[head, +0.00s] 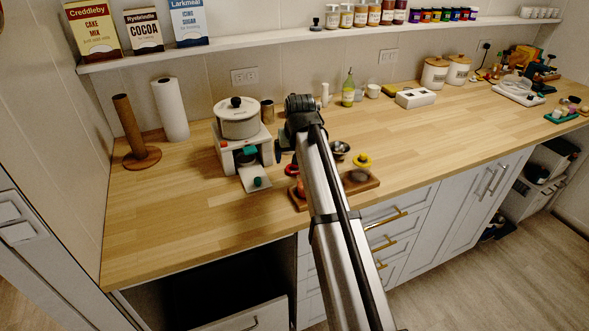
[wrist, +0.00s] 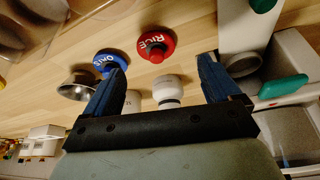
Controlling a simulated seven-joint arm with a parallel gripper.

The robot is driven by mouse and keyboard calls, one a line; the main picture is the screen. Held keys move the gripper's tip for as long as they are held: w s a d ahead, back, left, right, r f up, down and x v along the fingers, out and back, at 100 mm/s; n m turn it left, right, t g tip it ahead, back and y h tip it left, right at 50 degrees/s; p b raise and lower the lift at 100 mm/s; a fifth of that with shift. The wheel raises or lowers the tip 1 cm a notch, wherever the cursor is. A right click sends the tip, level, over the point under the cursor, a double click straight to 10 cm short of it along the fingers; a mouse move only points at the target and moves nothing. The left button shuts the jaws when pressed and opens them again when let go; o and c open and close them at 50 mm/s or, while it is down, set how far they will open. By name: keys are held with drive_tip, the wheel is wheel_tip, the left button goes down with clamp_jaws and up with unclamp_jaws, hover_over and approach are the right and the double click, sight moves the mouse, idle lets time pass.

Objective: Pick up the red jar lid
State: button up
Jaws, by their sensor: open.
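The red jar lid (wrist: 156,45), a round disc with a knob and white lettering that looks like "RICE", shows in the wrist view near the top middle. It lies on a wooden surface. My gripper (wrist: 163,72) is open and empty; its two blue fingers are spread, and the lid shows beyond and between their tips, apart from them. A blue lettered lid (wrist: 109,62) is to its left, close to the left finger. In the head view a red piece (head: 292,169) shows beside my arm; my arm hides much of that area, and I cannot tell if it is this lid.
A white appliance with a pot (head: 239,119) stands left of my arm. A wooden board (head: 367,184) with a yellow lid (head: 362,160) is at the right. The wrist view shows a metal cup (wrist: 76,88) and a white bottle (wrist: 168,89). The counter's left front (head: 180,215) is clear.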

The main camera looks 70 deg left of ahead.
sight(295, 167)
drive_tip(key=shift+w+x, duration=0.15)
drive_tip(key=shift+x, duration=1.3)
drive_tip(key=shift+w+x, duration=0.15)
drive_tip(key=shift+x, duration=1.25)
drive_tip(key=shift+a+r, duration=0.1)
drive_tip(key=shift+c, duration=0.2)
drive_tip(key=c, duration=1.1)
